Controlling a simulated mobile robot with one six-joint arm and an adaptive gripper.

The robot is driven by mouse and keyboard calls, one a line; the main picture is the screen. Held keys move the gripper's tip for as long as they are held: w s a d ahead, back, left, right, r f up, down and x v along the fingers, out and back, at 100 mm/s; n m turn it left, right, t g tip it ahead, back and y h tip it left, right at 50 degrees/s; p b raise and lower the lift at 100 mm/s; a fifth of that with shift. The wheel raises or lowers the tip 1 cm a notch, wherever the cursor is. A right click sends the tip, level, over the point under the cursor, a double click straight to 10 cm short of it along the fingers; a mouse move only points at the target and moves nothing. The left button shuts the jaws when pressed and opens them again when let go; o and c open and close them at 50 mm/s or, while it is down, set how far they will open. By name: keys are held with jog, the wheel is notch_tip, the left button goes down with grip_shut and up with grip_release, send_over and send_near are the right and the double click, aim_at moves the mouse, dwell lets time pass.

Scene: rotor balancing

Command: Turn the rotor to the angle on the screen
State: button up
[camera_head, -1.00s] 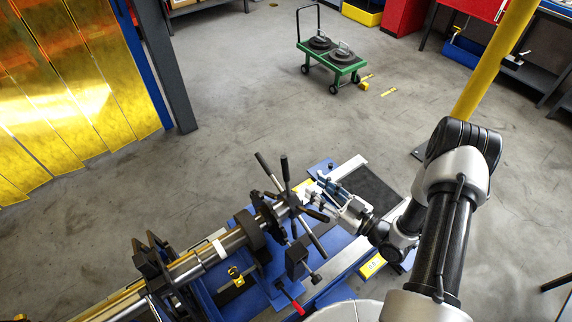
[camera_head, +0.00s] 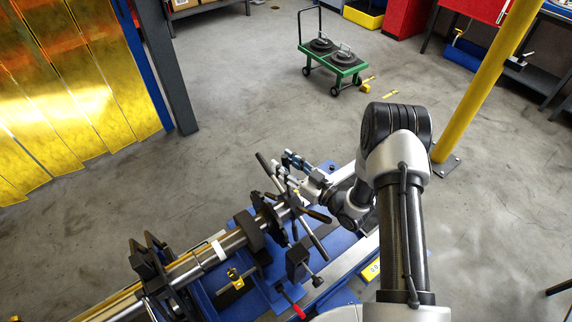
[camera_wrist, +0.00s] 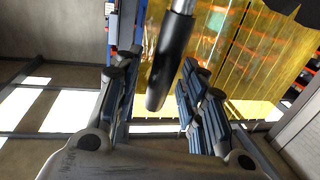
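The rotor (camera_head: 229,243) is a long metal shaft lying across a blue stand at the lower left and centre in the head view. At its right end a hub carries several spokes with black handles (camera_head: 308,233). My gripper (camera_head: 291,164) is beside the upper spokes. In the wrist view its two blue-padded fingers (camera_wrist: 157,103) are apart, and one black handle (camera_wrist: 170,65) stands between them. I see a clear gap to the right finger; contact cannot be told. A small yellow panel (camera_head: 371,271) on the stand has dark marks too small to read.
A red-tipped lever (camera_head: 297,309) and a black clamp block (camera_head: 297,256) sit close to the hub. A yellow post (camera_head: 480,85) stands at the right. A green cart (camera_head: 333,62) with dark discs is far back.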

jog(key=shift+c, duration=0.2)
grip_shut()
dwell(0.5)
